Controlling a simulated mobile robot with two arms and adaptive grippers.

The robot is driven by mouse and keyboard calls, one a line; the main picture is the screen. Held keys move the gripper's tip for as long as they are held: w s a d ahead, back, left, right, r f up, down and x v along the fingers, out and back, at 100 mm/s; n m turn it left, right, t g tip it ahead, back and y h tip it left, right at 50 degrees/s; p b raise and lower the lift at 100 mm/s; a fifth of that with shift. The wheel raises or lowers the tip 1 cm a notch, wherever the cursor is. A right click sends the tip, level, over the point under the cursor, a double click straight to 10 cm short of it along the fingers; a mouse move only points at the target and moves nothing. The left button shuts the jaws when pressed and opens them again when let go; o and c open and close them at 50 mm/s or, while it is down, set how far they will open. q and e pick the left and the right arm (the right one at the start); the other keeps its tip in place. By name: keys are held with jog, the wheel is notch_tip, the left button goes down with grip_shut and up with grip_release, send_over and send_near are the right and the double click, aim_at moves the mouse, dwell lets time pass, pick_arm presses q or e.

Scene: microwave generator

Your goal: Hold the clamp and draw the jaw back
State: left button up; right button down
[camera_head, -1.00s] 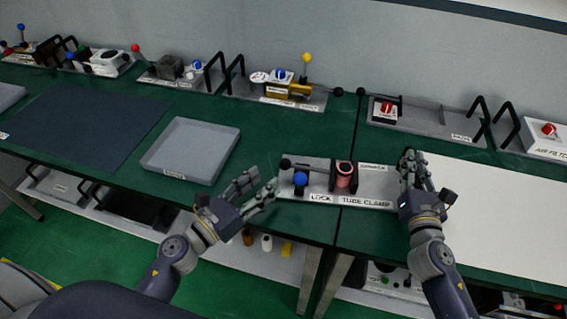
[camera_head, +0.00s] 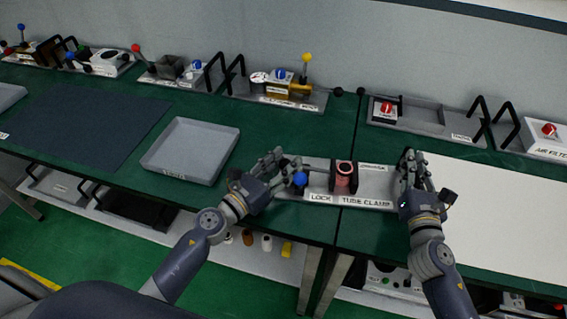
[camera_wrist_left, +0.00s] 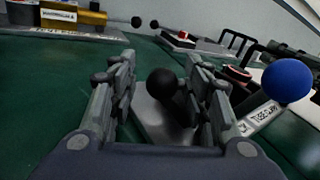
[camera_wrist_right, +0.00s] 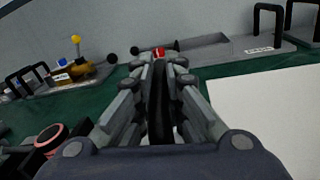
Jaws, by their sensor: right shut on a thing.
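The tube clamp (camera_head: 376,184) is a grey plate at the front edge of the green table. A pink ring-shaped piece (camera_head: 343,176) sits between dark uprights on it. The blue lock knob (camera_head: 300,180) stands at its left end and also shows in the left wrist view (camera_wrist_left: 287,81). My left gripper (camera_head: 281,163) is open at the clamp's left end, its fingers on either side of a black ball knob (camera_wrist_left: 162,83); contact is unclear. My right gripper (camera_head: 411,165) is shut on a dark upright handle (camera_wrist_right: 158,100) at the clamp's right end, mostly hidden by the fingers.
A grey tray (camera_head: 190,150) lies left of the clamp and a white board (camera_head: 500,210) lies to its right. Several fixtures with knobs and black handles stand along the back wall.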

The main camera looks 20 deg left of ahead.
pick_arm(q)
grip_shut()
pick_arm(e)
jog(key=shift+d+f, duration=0.15)
jog(key=shift+f, duration=0.3)
pick_arm(q)
jog(key=a, duration=0.4)
jog(key=shift+s+a+f, duration=0.1)
jog(key=shift+s+a, duration=0.25)
jog(key=shift+a, duration=0.2)
pick_arm(e)
jog(key=shift+d, duration=0.15)
pick_arm(q)
jog(key=shift+o, duration=1.1)
grip_release()
jog(key=shift+a, duration=0.1)
pick_arm(e)
jog(key=shift+a, duration=0.2)
pick_arm(q)
jog(key=shift+s, duration=0.1)
